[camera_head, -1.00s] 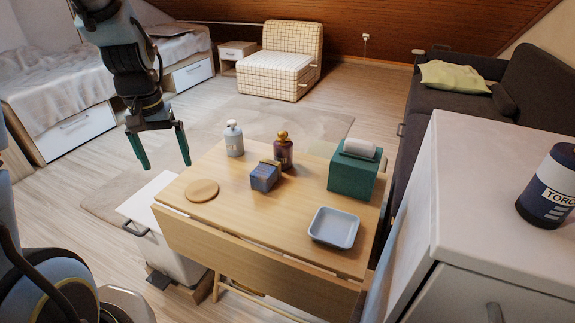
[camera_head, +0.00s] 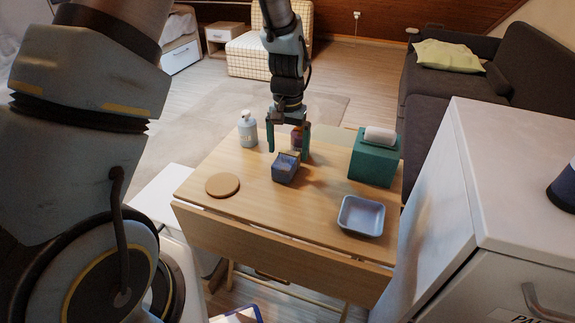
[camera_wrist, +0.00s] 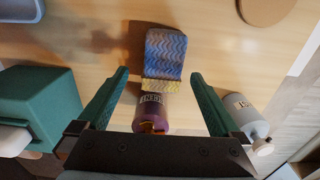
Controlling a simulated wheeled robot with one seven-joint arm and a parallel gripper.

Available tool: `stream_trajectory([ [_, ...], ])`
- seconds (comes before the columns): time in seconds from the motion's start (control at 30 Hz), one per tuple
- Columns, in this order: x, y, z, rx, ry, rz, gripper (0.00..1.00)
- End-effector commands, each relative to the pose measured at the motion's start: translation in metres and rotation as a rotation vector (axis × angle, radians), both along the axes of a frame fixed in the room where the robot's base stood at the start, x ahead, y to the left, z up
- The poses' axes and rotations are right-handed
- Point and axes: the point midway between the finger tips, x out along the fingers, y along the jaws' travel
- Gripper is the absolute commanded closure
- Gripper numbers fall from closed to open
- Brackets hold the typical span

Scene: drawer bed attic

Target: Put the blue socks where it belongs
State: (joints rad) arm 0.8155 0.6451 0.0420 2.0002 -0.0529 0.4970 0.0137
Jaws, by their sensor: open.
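The blue socks (camera_head: 285,168) are a small folded blue bundle lying on the wooden table. In the wrist view the socks (camera_wrist: 165,55) show a wavy blue pattern with a yellowish band at one end. My gripper (camera_head: 288,152) is above the table just behind the socks in the head view. In the wrist view my gripper (camera_wrist: 160,85) has its two green fingers wide apart, with nothing held between them. The socks lie beyond the fingertips, roughly centred between them. A dark purple bottle (camera_wrist: 152,112) stands between the fingers, close to the socks.
The table (camera_head: 290,215) also holds a pale pump bottle (camera_head: 248,130), a teal tissue box (camera_head: 373,162), a blue-grey tray (camera_head: 361,216) and a round wooden coaster (camera_head: 222,185). A white cabinet (camera_head: 450,210) stands at the right. The table's front is clear.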

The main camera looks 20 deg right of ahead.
Motion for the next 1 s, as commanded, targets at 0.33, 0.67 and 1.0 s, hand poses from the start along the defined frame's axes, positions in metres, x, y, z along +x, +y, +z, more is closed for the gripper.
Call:
stream_trajectory([
  [0.33, -0.001, 0.004, -0.043, 0.002, 0.002, 0.001, 0.0],
  [0.67, -0.001, 0.003, -0.053, -0.001, -0.001, 0.0, 0.0],
  [1.0, -0.001, 0.003, -0.053, 0.0, 0.0, 0.0, 0.35],
])
